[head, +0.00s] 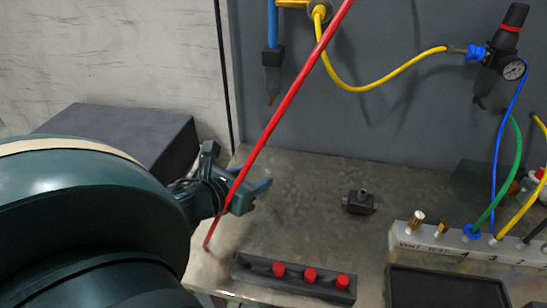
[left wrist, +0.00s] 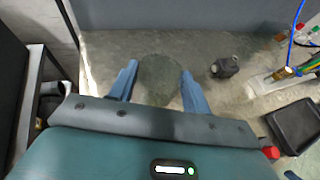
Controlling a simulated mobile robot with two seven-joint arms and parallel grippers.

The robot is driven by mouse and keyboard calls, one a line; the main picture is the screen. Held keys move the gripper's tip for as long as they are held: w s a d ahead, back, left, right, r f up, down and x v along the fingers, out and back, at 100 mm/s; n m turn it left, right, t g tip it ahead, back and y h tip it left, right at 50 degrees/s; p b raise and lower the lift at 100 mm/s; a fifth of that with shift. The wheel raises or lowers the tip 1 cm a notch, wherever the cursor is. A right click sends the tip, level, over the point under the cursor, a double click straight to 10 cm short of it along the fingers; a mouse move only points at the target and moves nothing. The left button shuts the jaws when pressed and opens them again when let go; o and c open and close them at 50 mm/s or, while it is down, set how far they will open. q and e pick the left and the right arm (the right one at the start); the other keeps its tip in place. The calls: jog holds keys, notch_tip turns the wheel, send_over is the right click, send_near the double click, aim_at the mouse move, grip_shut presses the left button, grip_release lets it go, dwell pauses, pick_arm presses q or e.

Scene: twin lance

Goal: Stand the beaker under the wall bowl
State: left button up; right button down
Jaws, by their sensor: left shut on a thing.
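My left gripper (head: 248,195) is above the bench top in the head view, partly behind a red rod. In the left wrist view its two blue fingers stand wide apart, on either side of a faint, see-through round shape, which looks like the beaker (left wrist: 160,80). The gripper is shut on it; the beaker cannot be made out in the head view. A dark see-through bowl (head: 272,83) with a brass tip hangs on the wall under a blue pipe. Another dark bowl-like part (head: 483,88) hangs below the regulator at the right. I cannot tell which is the wall bowl.
The long red rod (head: 280,115) slants across the view. A black rack with red caps (head: 300,278) lies at the front. A small black block (head: 359,202), a manifold (head: 450,245) with hoses and a black tray (head: 445,287) stand right.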

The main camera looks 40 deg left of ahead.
pick_arm(q)
jog(key=shift+a+r, duration=0.15)
jog(key=shift+a, duration=0.05)
jog(key=shift+w+a, duration=0.25)
jog(key=w+a, duration=0.5)
jog(key=w, duration=0.3)
jog(key=w+a, duration=0.4)
jog(key=w, duration=0.4)
jog(key=f, duration=0.6)
jog(key=shift+w+a+f, duration=0.1)
jog(key=shift+w+f, duration=0.1)
jog(key=shift+w, duration=0.1)
jog(key=shift+w+f+p, duration=0.15)
jog(key=shift+f+p, duration=0.1)
jog(key=shift+p, duration=0.05)
jog(key=shift+f, duration=0.1)
jog(key=o, duration=1)
jog(key=shift+o, duration=0.2)
